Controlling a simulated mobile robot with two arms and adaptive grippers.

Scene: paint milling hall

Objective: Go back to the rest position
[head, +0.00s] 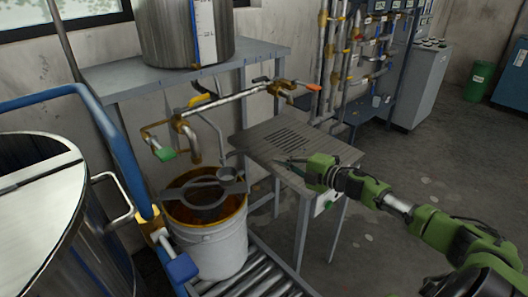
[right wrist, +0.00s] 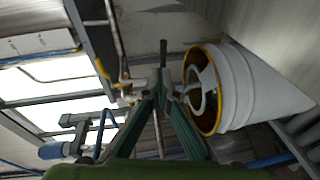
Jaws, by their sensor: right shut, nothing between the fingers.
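My right gripper (head: 286,163) reaches in from the right on its green arm, over the grey slotted table (head: 265,138). Its fingers are shut and hold nothing. In the right wrist view the two dark green fingers come together at their tips (right wrist: 163,88), with the white bucket beyond them. My left gripper is not in view.
The white bucket (head: 220,250), with a grey ring-shaped piece on its rim, stands on a roller conveyor (head: 255,275). A large steel drum (head: 50,220) stands left. The floor (head: 400,160) at right is clear.

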